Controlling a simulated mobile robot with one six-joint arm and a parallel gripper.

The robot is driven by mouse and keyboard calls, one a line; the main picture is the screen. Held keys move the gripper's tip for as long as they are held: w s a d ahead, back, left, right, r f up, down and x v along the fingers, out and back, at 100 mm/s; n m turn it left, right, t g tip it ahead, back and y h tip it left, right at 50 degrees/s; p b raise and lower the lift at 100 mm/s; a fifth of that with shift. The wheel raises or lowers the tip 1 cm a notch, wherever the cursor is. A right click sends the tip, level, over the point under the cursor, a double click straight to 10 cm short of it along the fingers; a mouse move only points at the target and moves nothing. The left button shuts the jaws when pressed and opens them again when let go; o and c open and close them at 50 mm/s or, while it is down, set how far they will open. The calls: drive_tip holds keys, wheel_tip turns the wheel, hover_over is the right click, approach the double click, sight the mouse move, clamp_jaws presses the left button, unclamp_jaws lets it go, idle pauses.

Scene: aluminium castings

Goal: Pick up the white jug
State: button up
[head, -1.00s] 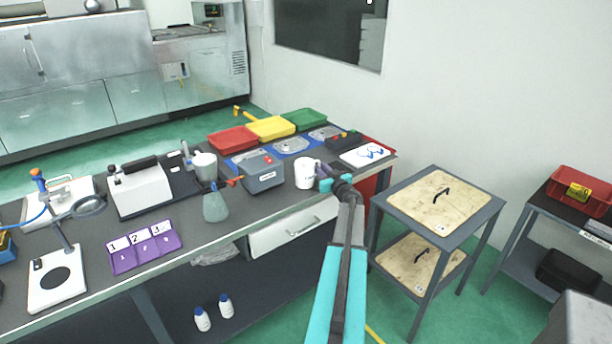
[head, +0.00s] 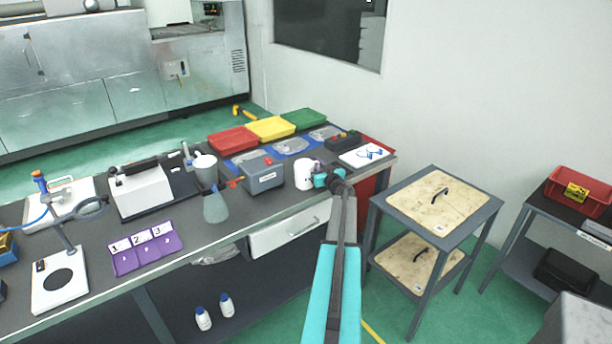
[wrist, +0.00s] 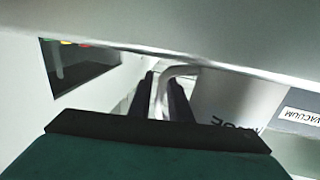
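The white jug (head: 303,174) stands upright on the dark bench near its front edge, right of the grey box. My gripper (head: 317,172) is at the jug's right side, at the height of its handle. In the wrist view, the jug's curved handle (wrist: 164,92) lies between the two dark fingers of my gripper (wrist: 163,95). The fingers look open, with a light gap beside the handle. The jug's body (wrist: 222,98) with dark lettering is right of the fingers. Part of the jug is hidden by a pale surface across the top.
The grey box (head: 261,174) with a red top part stands just left of the jug. A white board with blue marks (head: 364,156) and a dark box (head: 343,140) lie behind my gripper. A wood-topped trolley (head: 437,198) stands right of the bench.

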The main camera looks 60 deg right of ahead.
idle(0.6)
drive_tip(key=shift+d, duration=0.1)
clamp_jaws()
drive_tip(key=shift+r, duration=0.25)
drive_tip(key=shift+r+b, duration=0.5)
drive_tip(key=shift+r, duration=1.1)
drive_tip(key=b, duration=0.3)
approach(308, 173)
drive_tip(key=shift+w+d+r, duration=1.55)
drive_tip(key=shift+w+d, duration=0.05)
drive_tip(key=shift+d, duration=0.2)
drive_tip(key=shift+a, duration=0.1)
